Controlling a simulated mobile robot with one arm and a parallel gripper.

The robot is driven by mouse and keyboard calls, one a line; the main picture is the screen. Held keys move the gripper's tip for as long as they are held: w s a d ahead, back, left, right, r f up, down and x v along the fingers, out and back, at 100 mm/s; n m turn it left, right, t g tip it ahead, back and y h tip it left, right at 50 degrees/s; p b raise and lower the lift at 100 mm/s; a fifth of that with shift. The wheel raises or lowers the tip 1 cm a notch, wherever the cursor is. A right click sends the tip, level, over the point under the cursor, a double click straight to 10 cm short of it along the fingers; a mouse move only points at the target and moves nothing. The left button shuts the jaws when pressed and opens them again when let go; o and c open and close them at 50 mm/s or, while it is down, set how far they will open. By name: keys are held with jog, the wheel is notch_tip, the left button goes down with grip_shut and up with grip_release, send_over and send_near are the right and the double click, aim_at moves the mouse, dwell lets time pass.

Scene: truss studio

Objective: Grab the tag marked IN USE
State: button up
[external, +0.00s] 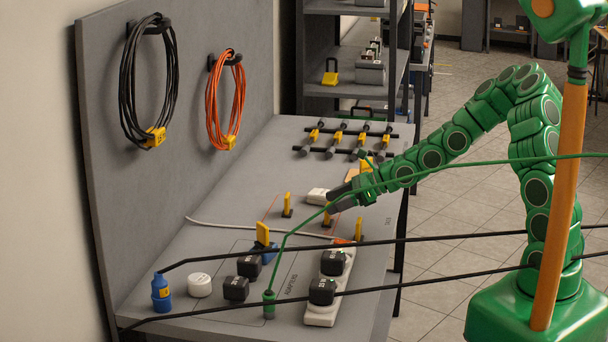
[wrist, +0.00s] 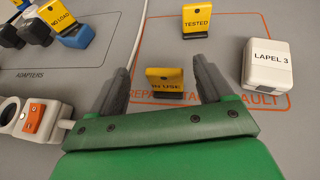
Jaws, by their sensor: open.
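The yellow tag marked IN USE (wrist: 165,80) stands upright on a dark base in the wrist view, between my two fingers and apart from both. My gripper (wrist: 161,68) is open, with one dark finger on each side of the tag. The green palm edge hides the tabletop just in front of the tag. In the external view my gripper (external: 339,197) is low over the grey table, with a yellow tag (external: 327,217) at its fingers, partly hidden.
A TESTED tag (wrist: 196,18) stands beyond, a white LAPEL 3 box (wrist: 270,64) to the right. A NO LOAD tag (wrist: 57,16) and power strip (wrist: 36,120) are at left. Another yellow tag (external: 360,228) stands near the table edge. Cables cross the external view.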

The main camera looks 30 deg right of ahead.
jog(key=shift+f+x, duration=0.25)
jog(key=shift+x, duration=2.1)
jog(key=shift+d, duration=0.2)
jog(key=c, duration=1)
